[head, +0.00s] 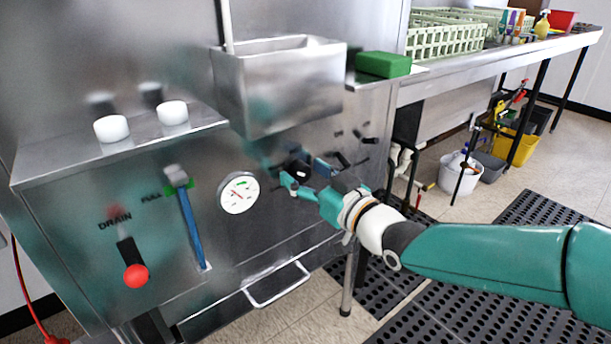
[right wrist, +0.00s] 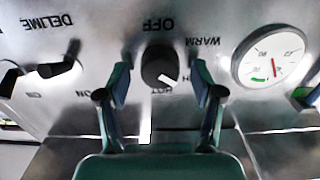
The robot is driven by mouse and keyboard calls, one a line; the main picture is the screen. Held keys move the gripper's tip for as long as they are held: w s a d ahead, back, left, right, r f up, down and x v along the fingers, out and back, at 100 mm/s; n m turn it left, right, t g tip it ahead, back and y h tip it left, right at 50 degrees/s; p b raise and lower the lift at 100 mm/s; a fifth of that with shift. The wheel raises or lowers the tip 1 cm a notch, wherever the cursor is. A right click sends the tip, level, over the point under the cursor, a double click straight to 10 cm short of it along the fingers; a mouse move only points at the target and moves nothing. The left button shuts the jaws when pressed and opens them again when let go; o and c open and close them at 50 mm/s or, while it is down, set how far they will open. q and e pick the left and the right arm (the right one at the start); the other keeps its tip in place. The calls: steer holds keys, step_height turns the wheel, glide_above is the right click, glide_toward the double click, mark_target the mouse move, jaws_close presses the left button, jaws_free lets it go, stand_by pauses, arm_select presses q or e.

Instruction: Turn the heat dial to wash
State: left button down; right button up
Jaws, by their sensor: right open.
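The heat dial (right wrist: 160,66) is a round black knob with a white pointer mark on the steel front panel. In the right wrist view the mark points down and to the right. OFF is printed above the dial and WARM at its upper right. A label at its right is mostly hidden by a finger, with an H showing, and another below it is partly covered. My right gripper (right wrist: 161,88) is open, with one finger on each side of the dial; I cannot tell whether they touch it. In the head view, the right gripper (head: 304,175) partly hides the dial (head: 299,170). My left gripper is out of view.
A round gauge (head: 238,193) sits left of the dial, beside a blue FILL lever (head: 190,225) and a red-knobbed DRAIN lever (head: 136,275). A black DELIME switch (right wrist: 60,68) is on the dial's other side. A steel box (head: 285,85) juts out above; a handle bar (head: 278,286) lies below.

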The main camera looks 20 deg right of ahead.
steer(key=c, duration=1.1)
steer(key=shift+f+n+b, duration=0.2)
steer(key=shift+n+b, duration=0.3)
steer(key=shift+b, duration=0.3)
steer(key=shift+c, duration=0.2)
steer(key=shift+r, duration=0.2)
steer(key=o, duration=1.1)
steer(key=shift+o, duration=0.2)
steer(key=shift+s, duration=0.1)
